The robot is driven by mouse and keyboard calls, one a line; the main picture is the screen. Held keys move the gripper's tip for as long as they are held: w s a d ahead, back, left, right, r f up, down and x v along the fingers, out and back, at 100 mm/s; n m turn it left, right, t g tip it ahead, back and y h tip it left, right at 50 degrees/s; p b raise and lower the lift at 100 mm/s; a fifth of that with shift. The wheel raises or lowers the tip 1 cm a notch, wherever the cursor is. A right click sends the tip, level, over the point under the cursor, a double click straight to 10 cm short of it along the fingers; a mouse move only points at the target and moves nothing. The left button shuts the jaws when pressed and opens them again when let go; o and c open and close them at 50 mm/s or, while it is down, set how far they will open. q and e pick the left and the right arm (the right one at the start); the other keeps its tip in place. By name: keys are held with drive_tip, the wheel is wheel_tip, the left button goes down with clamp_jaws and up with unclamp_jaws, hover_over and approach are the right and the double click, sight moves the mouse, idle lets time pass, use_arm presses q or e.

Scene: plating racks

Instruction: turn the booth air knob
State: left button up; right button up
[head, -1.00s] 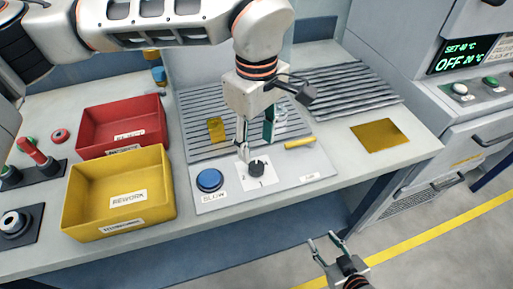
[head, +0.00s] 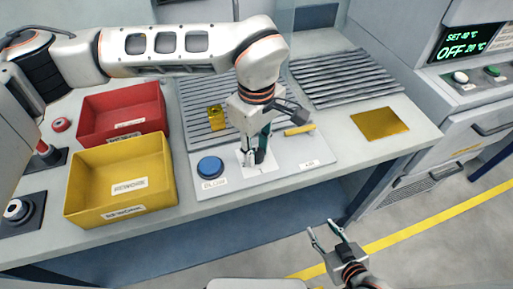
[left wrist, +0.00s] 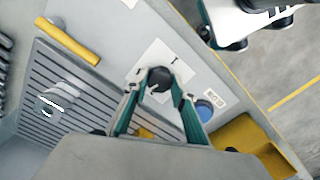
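The booth air knob (left wrist: 158,79) is a black round knob on a white marked plate (left wrist: 148,58) in the left wrist view. In the head view the knob is hidden behind my left gripper (head: 252,160), which points down at the white plate. In the left wrist view the two fingers of my left gripper (left wrist: 156,90) stand apart, one on each side of the knob. A small gap seems to show beside the knob; firm contact cannot be made out. My right gripper (head: 327,233) is open and empty, in front of the bench above the floor.
A blue button (head: 210,167) sits just left of the knob plate. A yellow bar (head: 299,130) lies to its right, and a yellow block (head: 216,118) stands on the slatted rack behind. Yellow (head: 80,213) and red (head: 93,132) bins stand at left.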

use_arm(q)
drive_tip(key=shift+n, duration=0.3)
drive_tip(key=shift+c, duration=0.3)
drive_tip(key=n, duration=0.2)
drive_tip(key=shift+n+b, duration=0.3)
drive_tip(key=shift+b, duration=0.1)
drive_tip(key=n, duration=0.3)
drive_tip(key=shift+n+b, duration=0.3)
drive_tip(key=shift+b, duration=0.05)
drive_tip(key=n, duration=0.3)
drive_tip(key=shift+n, duration=0.3)
drive_tip(key=n, duration=0.2)
drive_tip(key=shift+n+b, duration=0.3)
drive_tip(key=shift+b, duration=0.1)
drive_tip(key=n, duration=1.2)
drive_tip(key=shift+b, duration=0.35)
